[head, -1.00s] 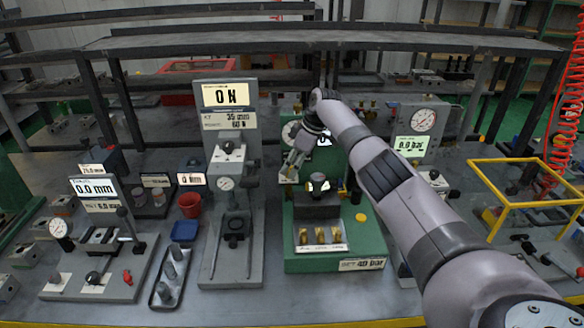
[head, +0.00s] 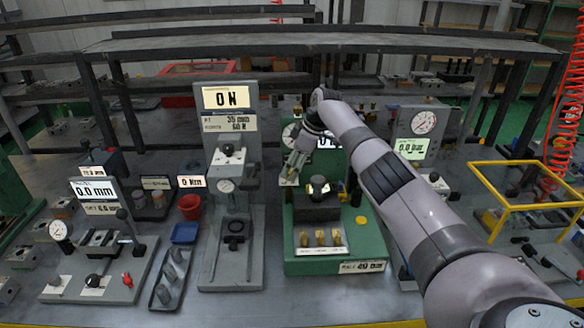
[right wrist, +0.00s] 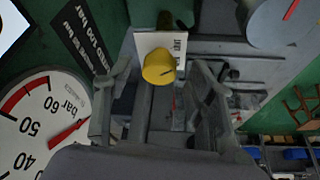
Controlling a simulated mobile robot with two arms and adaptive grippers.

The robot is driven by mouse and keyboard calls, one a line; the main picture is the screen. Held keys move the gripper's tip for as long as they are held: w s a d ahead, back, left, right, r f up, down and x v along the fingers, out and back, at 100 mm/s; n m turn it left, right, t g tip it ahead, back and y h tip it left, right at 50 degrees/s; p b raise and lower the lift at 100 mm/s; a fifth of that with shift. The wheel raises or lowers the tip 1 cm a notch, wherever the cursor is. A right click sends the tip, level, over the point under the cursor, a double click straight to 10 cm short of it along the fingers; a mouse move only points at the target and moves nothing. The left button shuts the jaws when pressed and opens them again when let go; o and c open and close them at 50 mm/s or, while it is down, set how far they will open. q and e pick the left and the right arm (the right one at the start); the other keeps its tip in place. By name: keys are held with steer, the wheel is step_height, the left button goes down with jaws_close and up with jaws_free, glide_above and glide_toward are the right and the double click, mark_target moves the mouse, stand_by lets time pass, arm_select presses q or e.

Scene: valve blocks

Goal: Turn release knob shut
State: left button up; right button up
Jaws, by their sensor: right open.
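In the right wrist view a yellow knob (right wrist: 158,68) with a dark mark on its face sits in front of a white label; its lettering is too small to read. It appears between the fingers of my right gripper (right wrist: 160,92), which is open, with space on both sides. In the head view my right gripper (head: 289,176) points down at the left front of the green test stand (head: 338,165). My arm and gripper hide the knob there. My left gripper is out of view.
A bar gauge (right wrist: 38,125) is close to the left finger in the right wrist view. A dark block (head: 317,205) stands on the green base, behind several brass pieces (head: 320,237). A grey press (head: 233,180) stands close on the left. A yellow frame (head: 530,200) is at the right.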

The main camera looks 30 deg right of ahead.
steer(key=v, duration=1.1)
steer(key=shift+r, duration=0.15)
